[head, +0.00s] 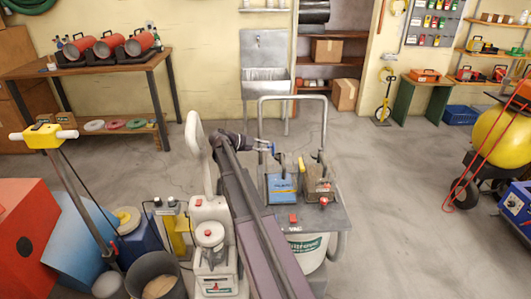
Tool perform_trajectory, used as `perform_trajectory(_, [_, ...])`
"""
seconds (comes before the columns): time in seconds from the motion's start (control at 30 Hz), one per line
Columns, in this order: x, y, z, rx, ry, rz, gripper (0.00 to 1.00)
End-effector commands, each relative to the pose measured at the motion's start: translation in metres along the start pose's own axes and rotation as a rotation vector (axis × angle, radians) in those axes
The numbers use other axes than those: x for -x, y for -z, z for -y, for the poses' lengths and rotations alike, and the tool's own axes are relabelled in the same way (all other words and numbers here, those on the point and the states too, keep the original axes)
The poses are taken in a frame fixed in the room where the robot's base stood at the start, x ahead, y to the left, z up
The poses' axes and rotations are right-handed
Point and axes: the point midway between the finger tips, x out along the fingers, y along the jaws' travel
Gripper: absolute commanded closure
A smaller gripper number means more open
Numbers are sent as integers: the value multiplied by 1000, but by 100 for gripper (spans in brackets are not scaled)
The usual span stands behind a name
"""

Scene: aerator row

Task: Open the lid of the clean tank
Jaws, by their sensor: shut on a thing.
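A cart (338,215) with a grey top carries two small tanks side by side. The left tank (283,190) has a blue front with pale lettering and looks like the clean tank. The right tank (319,189) is brown. My gripper (270,149) reaches in from the left at the back left corner of the blue tank, just above its top. It is shut on a small part there, which appears to be the clean tank's lid or its handle. The fingers cover the contact, and I cannot tell how far the lid is raised.
A white machine (213,245) with a red cap stands close left of the cart. The cart's tall push handle (292,98) rises behind the tanks. Red knobs (293,218) sit on the cart's front. Open floor (405,200) lies to the right.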

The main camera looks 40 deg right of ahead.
Motion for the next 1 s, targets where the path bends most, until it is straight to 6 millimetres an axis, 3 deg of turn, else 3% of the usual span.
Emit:
perform_trajectory(0.83, [4,-6,-4,35,86,-93,100])
perform_trajectory(0.87, [4,-6,-4,35,86,-93,72])
perform_trajectory(0.9, [4,-6,-4,35,86,-93,60])
perform_trajectory(1.0, [4,-6,-4,35,85,-93,59])
